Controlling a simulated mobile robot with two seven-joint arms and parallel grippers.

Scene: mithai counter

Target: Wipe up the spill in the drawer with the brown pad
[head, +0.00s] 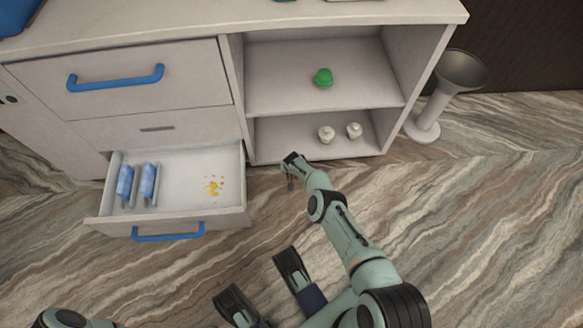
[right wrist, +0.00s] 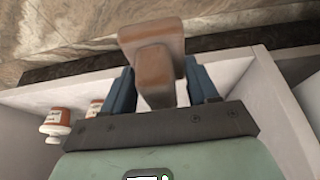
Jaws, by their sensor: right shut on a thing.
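The open drawer (head: 168,222) holds a patchy yellow spill (head: 214,185) on the right half of its floor. The brown pad (right wrist: 152,52), a block with a raised grip, shows in the right wrist view between the fingers of my right gripper (right wrist: 164,88). The gripper is shut on the grip. In the head view my right gripper (head: 290,180) is outside the drawer, to the right of its right wall and in front of the lower shelf. The pad is hard to make out there.
Two blue packets (head: 125,186) (head: 148,184) stand in the drawer's left part. A closed drawer with a blue handle (head: 116,77) is above the open one.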

